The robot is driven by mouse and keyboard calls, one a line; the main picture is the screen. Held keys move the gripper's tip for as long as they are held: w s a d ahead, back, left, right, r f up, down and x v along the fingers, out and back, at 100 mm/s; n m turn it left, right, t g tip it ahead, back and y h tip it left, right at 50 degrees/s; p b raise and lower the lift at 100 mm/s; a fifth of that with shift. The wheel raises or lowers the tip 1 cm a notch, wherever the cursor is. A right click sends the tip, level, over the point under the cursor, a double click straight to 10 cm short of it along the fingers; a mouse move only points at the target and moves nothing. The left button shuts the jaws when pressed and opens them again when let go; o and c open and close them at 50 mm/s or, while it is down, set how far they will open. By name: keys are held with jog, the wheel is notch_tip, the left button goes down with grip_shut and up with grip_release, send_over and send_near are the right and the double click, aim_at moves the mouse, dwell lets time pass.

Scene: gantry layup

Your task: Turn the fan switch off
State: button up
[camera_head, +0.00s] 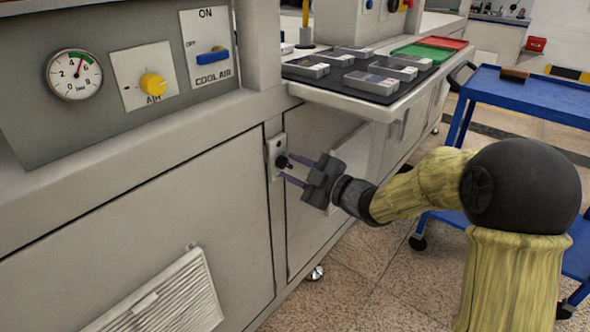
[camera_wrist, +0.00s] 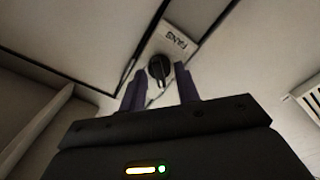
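The fan switch is a black rotary knob (camera_wrist: 160,70) on a pale plate marked FANS (camera_wrist: 172,42) in the wrist view. In the head view the knob (camera_head: 282,161) sits on a small plate (camera_head: 277,146) on the cabinet front, below the work surface. My gripper (camera_head: 286,166) is open, with its two dark fingers reaching toward the plate. In the wrist view the fingertips stand left and right of the knob, with gaps visible. I cannot tell whether they reach its depth, nor which setting the knob points to.
A panel at upper left holds a gauge (camera_head: 74,75), a yellow AIR knob (camera_head: 153,84) and a blue COOL AIR switch (camera_head: 212,56). A shelf with a dark mat (camera_head: 371,84) and several small boxes juts out above my gripper. A blue cart (camera_head: 530,95) stands at right.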

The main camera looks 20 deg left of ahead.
jog(key=p+v, duration=0.4)
jog(key=v, duration=1.3)
jog(key=shift+d, duration=0.2)
jog(key=shift+p, duration=0.3)
